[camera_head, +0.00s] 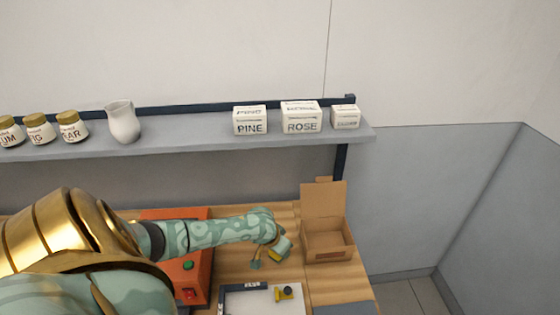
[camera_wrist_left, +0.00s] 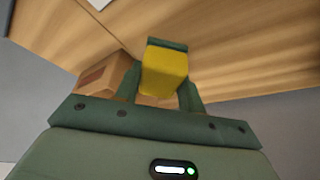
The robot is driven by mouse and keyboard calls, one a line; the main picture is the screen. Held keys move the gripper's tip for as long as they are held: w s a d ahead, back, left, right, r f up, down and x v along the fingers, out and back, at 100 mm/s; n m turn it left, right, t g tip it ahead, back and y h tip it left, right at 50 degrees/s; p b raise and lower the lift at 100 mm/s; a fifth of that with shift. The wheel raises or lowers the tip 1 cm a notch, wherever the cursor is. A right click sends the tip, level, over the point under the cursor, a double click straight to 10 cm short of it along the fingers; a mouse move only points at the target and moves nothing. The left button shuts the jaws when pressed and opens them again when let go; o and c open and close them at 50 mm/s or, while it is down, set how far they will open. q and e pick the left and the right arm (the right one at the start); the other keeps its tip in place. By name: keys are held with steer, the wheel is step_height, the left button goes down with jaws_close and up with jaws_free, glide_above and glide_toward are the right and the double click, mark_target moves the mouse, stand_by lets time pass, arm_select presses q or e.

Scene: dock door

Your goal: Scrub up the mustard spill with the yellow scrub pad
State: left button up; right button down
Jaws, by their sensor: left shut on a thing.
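My left gripper (camera_head: 270,257) is over the wooden table, left of the open cardboard box. In the left wrist view it is shut on the yellow scrub pad (camera_wrist_left: 165,72), a yellow block between the green fingers. In the head view the pad is too small and covered by the fingers to make out clearly. I cannot pick out a mustard spill in either view; my arm hides part of the table. My right gripper is not in view.
An open cardboard box (camera_head: 327,244) stands right of the gripper. In front lie a white board with dark edges (camera_head: 243,300) and a small yellow thing with a dark knob (camera_head: 285,294). A red machine (camera_head: 196,268) stands left. A shelf (camera_head: 190,137) with jars, pitcher and boxes runs behind.

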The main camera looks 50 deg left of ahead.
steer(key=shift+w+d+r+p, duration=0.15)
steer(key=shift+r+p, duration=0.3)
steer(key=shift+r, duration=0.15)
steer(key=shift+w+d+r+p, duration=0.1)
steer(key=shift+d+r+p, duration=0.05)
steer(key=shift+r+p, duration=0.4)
